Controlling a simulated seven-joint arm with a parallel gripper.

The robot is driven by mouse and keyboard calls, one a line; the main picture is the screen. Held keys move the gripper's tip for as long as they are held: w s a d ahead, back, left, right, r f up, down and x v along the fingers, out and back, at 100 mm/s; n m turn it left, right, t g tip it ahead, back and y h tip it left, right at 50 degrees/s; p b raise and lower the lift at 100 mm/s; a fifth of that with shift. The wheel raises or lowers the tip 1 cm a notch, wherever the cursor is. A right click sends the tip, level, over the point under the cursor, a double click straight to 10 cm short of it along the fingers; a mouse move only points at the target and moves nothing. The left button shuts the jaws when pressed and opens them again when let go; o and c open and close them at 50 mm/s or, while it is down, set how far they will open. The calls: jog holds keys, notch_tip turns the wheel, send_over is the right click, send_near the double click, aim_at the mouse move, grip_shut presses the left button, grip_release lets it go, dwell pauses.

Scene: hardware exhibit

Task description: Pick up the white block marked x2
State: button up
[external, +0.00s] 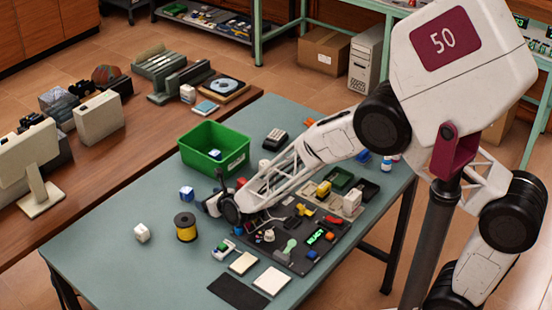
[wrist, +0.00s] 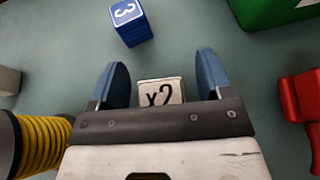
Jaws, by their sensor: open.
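The white block marked x2 (wrist: 161,92) shows in the wrist view with its black marking facing the camera. It lies between the two blue fingers of my gripper (wrist: 161,76), and its near part is hidden behind the gripper's dark bar. The fingers are open, with a visible gap on each side of the block. In the external view my gripper (external: 217,198) is low over the table, just in front of the green bin. I cannot make out the x2 block there; the gripper appears to hide it.
A blue block marked 3 (wrist: 130,22) lies beyond the fingers. The green bin (external: 213,150) stands behind. A red object (wrist: 303,95) is at the right. The table's front left is clear.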

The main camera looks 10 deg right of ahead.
jog(key=shift+c, duration=0.3)
jog(key=c, duration=0.9)
jog(key=shift+r, duration=0.15)
jog(key=shift+c, duration=0.2)
jog(key=shift+r, duration=4.85)
